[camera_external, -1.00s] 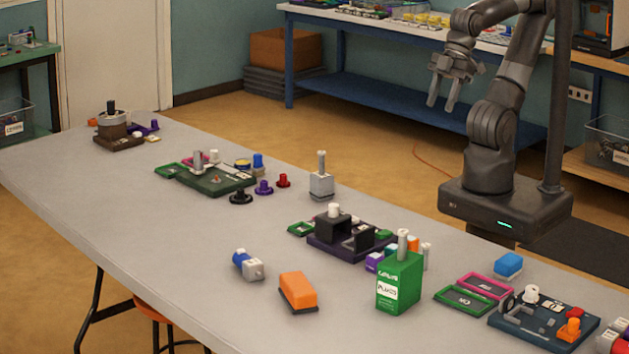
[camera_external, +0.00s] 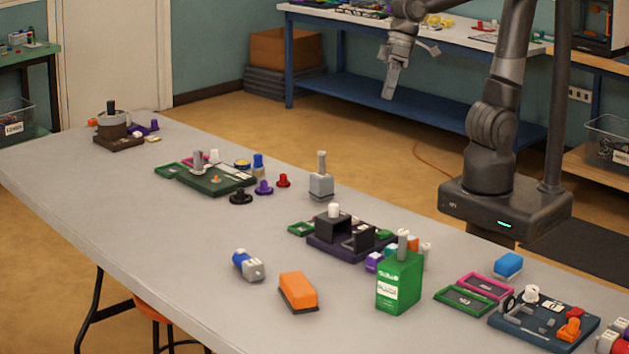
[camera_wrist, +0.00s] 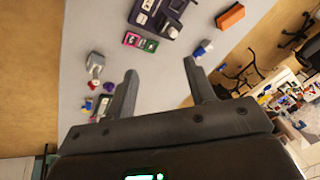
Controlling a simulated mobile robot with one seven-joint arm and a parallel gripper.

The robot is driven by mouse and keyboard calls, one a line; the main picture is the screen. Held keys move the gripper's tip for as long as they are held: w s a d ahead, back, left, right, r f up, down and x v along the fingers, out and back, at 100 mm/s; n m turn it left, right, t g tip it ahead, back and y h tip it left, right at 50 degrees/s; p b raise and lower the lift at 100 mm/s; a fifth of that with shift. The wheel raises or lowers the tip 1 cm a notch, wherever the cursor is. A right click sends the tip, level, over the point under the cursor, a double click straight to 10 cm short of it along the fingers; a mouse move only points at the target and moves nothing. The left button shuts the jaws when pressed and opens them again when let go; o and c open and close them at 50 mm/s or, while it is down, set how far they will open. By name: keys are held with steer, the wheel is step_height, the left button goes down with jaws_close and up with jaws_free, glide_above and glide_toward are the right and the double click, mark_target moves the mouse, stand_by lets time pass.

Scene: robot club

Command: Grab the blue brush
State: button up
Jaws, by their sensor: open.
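The thing that best fits the blue brush is a small blue block with a lighter underside (camera_external: 508,265), lying near the right side of the long grey table in the external view. I cannot make out bristles on it, and I do not see it in the wrist view. My gripper (camera_external: 412,73) is open and empty, high above the floor beyond the table's far edge, up and to the left of the blue block and well apart from it. Its two spread fingers (camera_wrist: 161,66) also show in the wrist view, with bare tabletop between them.
An orange block (camera_external: 298,290) and a blue-and-white cylinder (camera_external: 248,265) lie on the near side of the table (camera_external: 130,220). A green box (camera_external: 399,282), pink and green frames (camera_external: 484,286) and a dark blue board (camera_external: 540,322) surround the blue block's area. The table's left front is clear.

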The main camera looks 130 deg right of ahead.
steer(key=w+d+f+m+g, duration=0.1)
steer(key=w+d+m, duration=0.25)
steer(key=d, duration=0.25)
steer(key=w+d+f+m, duration=0.1)
steer(key=w+d+m, duration=0.25)
steer(key=d, duration=0.25)
steer(key=m+g, duration=0.3)
steer(key=m, duration=1.7)
glide_above(258, 154)
steer(key=f, duration=1.2)
steer(key=w+f, duration=0.1)
steer(key=f, duration=0.6)
steer(key=shift+a, duration=0.3)
steer(key=f, duration=0.5)
steer(key=shift+s+d+f, duration=0.2)
steer(key=shift+s+d, duration=0.15)
steer(key=shift+s+f, duration=0.15)
steer(key=shift+f, duration=2.9)
steer(key=shift+c, duration=0.2)
